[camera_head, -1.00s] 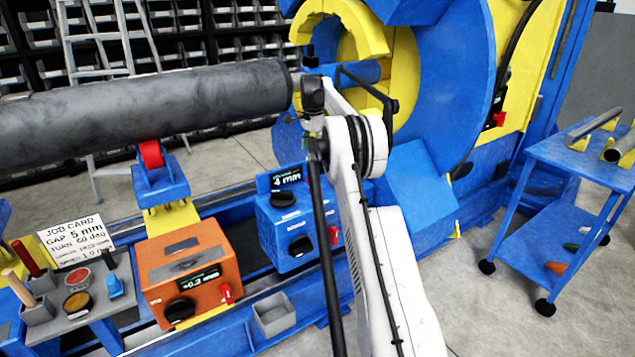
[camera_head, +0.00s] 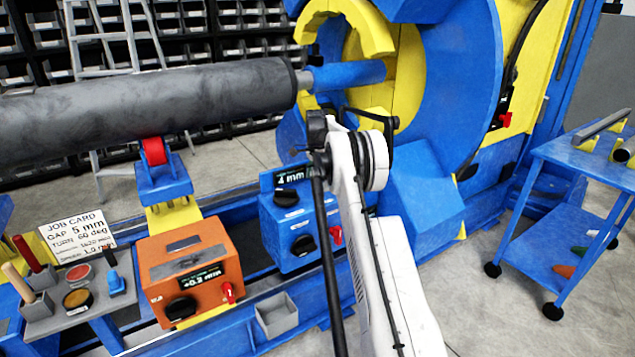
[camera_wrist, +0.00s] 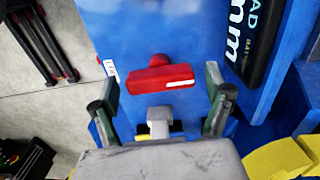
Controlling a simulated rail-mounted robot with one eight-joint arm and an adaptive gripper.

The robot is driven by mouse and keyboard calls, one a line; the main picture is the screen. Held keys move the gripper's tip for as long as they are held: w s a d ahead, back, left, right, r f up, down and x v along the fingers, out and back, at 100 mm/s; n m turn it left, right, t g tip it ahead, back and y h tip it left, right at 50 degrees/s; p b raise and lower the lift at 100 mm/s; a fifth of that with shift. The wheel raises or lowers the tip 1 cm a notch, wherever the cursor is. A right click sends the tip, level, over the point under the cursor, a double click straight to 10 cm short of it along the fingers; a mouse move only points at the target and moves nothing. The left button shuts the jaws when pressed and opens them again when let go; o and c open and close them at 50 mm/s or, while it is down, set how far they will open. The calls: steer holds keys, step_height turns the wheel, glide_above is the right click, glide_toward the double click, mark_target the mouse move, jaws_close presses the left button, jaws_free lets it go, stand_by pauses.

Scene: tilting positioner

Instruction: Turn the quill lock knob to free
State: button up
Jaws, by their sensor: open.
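A red knob (camera_wrist: 160,78) with a white mark sits on the blue face of a box (camera_wrist: 140,30) in the wrist view. It lies crosswise between the fingers of my gripper (camera_wrist: 163,92), which is open, with a gap on each side. No contact shows. In the head view, a red knob (camera_head: 337,235) shows on the right side of the blue control box (camera_head: 280,222), beside my arm. I take it for the same knob. The gripper's fingers cannot be made out in the head view.
A dark display (camera_wrist: 250,40) is at the upper right of the wrist view. An orange box (camera_head: 190,268) with its own red knob (camera_head: 229,291) stands to the left. A grey tray (camera_head: 276,318) sits below the blue box. A blue cart (camera_head: 575,160) is at the right.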

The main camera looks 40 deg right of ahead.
steer(key=c, duration=1.2)
steer(key=shift+n, duration=0.3)
steer(key=n+p, duration=0.1)
steer(key=n, duration=0.8)
steer(key=shift+p, duration=0.35)
steer(key=n, duration=0.4)
steer(key=shift+n+p, duration=0.3)
steer(key=shift+n, duration=1.8)
